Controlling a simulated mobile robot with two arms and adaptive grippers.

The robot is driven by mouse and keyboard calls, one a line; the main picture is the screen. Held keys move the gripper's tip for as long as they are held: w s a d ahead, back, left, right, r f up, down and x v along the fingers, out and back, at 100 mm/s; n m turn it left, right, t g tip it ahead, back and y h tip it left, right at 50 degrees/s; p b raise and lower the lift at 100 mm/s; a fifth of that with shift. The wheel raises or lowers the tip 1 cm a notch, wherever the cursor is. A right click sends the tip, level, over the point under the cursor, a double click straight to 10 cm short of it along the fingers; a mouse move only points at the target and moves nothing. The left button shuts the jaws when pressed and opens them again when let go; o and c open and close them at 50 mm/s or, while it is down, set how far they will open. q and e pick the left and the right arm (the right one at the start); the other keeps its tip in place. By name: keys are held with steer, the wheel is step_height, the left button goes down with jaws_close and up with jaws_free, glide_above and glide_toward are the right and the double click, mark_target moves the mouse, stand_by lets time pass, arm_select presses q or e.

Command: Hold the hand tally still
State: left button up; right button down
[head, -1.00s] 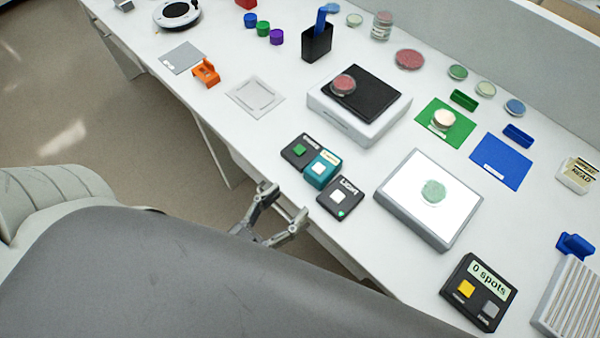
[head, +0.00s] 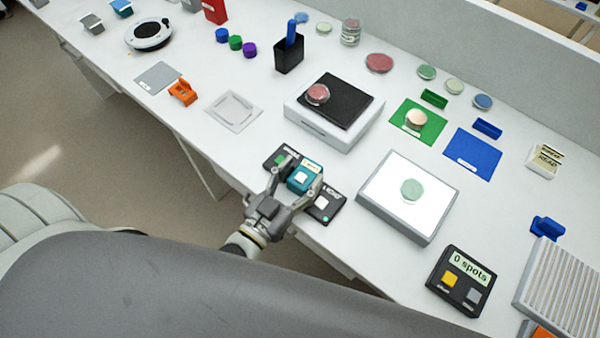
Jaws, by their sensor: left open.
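The hand tally appears to be the small teal box (head: 311,168) with a white button on top, near the front edge of the bench. It sits between two black switch boxes, one with a green button (head: 281,160) and one labelled LIGHT (head: 327,206). My left gripper (head: 299,180) is open, with one finger on each side of the teal box. Whether the fingers touch it cannot be told. The gripper partly covers both black boxes. My right gripper is not in view.
A lit white panel (head: 385,200) with a green dish (head: 412,189) stands right of the boxes. A black counter reading 0 spots (head: 462,280) is at lower right. A white device with a black top (head: 318,127) stands behind.

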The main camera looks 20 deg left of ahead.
arm_select(q)
steer(key=shift+c, duration=0.5)
steer(key=c, duration=0.7)
steer(key=shift+c, duration=0.2)
